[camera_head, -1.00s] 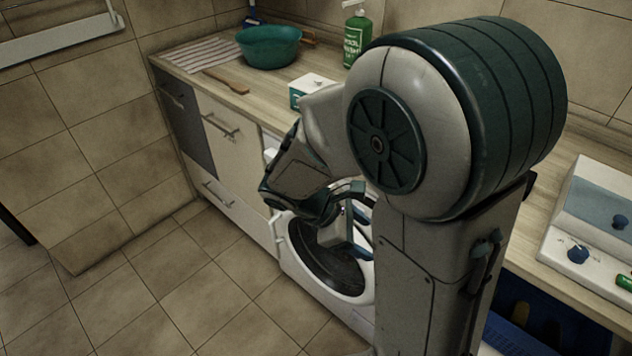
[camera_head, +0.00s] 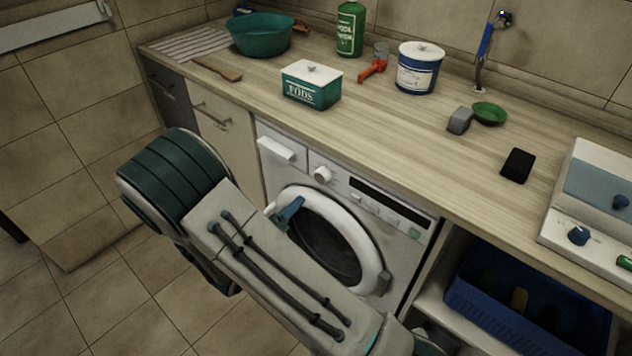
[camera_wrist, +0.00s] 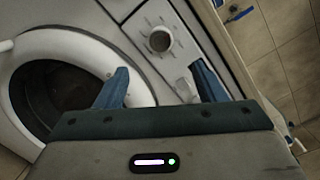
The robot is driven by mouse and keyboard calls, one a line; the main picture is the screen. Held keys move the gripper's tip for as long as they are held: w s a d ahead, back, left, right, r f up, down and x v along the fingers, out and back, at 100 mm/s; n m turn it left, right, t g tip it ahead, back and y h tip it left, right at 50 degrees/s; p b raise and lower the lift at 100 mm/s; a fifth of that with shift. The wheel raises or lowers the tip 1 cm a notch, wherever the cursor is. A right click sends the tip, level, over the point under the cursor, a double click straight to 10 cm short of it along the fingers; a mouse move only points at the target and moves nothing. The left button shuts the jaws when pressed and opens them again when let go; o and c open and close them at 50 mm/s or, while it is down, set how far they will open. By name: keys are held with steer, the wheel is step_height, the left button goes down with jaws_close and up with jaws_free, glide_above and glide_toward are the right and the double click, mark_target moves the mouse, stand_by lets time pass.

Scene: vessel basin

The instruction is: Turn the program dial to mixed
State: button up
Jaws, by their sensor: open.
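In the wrist view the dial (camera_wrist: 159,39) shows beyond and between my two blue fingers. My gripper (camera_wrist: 158,82) is open and empty, apart from the dial. In the head view my gripper (camera_head: 288,214) is in front of the washing machine door, below the dial, and partly hidden by my arm. The dial's markings are too small to read.
The round washer door (camera_head: 372,270) appears closed. The detergent drawer (camera_head: 281,150) is left of the dial. Above, the counter (camera_head: 400,130) holds a pods box (camera_head: 312,86) near its front edge. A blue crate (camera_head: 530,315) sits under the counter at right.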

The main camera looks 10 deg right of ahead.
mark_target(320, 179)
steer(key=x, duration=1.2)
steer(key=c, duration=1)
steer(key=shift+f+m, duration=0.1)
steer(key=shift+m, duration=0.2)
